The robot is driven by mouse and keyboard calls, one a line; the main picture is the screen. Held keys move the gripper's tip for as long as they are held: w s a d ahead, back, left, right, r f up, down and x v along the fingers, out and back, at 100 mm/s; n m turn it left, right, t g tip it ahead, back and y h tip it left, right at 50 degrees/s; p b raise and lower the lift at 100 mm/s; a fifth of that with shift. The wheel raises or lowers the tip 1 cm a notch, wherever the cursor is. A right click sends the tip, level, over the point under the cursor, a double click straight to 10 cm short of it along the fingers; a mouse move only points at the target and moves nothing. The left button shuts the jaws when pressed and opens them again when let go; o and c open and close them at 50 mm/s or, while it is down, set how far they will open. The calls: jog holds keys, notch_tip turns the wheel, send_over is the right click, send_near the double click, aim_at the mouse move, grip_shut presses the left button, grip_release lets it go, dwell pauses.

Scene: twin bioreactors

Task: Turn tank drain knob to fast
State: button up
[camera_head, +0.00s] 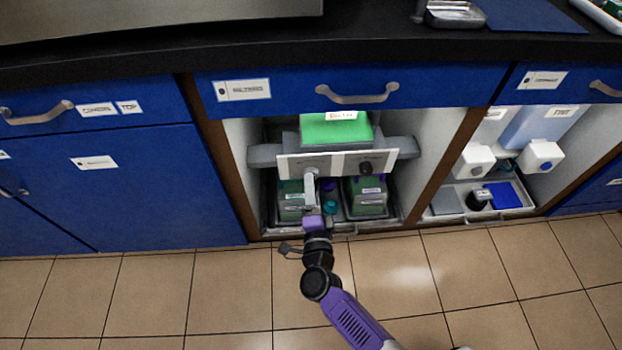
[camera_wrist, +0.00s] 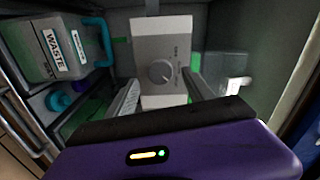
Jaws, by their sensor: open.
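A grey-white box in the wrist view carries a round grey knob (camera_wrist: 161,72) with small marks beside it, too small to read. My gripper (camera_wrist: 162,82) is open, with one finger on each side below the knob; the fingertips look apart from it. In the head view my gripper (camera_head: 311,180) reaches up into the open cabinet bay, in front of the left part of a pale panel (camera_head: 293,163). A dark knob (camera_head: 366,168) shows on the panel's right half. My gripper hides part of the panel's left half, and the knob's setting cannot be read.
Two green containers, left (camera_head: 290,195) and right (camera_head: 367,194), stand below the panel. A container labelled WASTE (camera_wrist: 50,48) and a teal tube (camera_wrist: 101,38) are on the left in the wrist view. A drawer handle (camera_head: 357,95) juts out above. The floor (camera_head: 230,285) in front is clear.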

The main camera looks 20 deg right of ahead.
jog(key=p+v, duration=0.1)
jog(key=v, duration=0.3)
jog(key=shift+s, duration=0.1)
dwell(0.4)
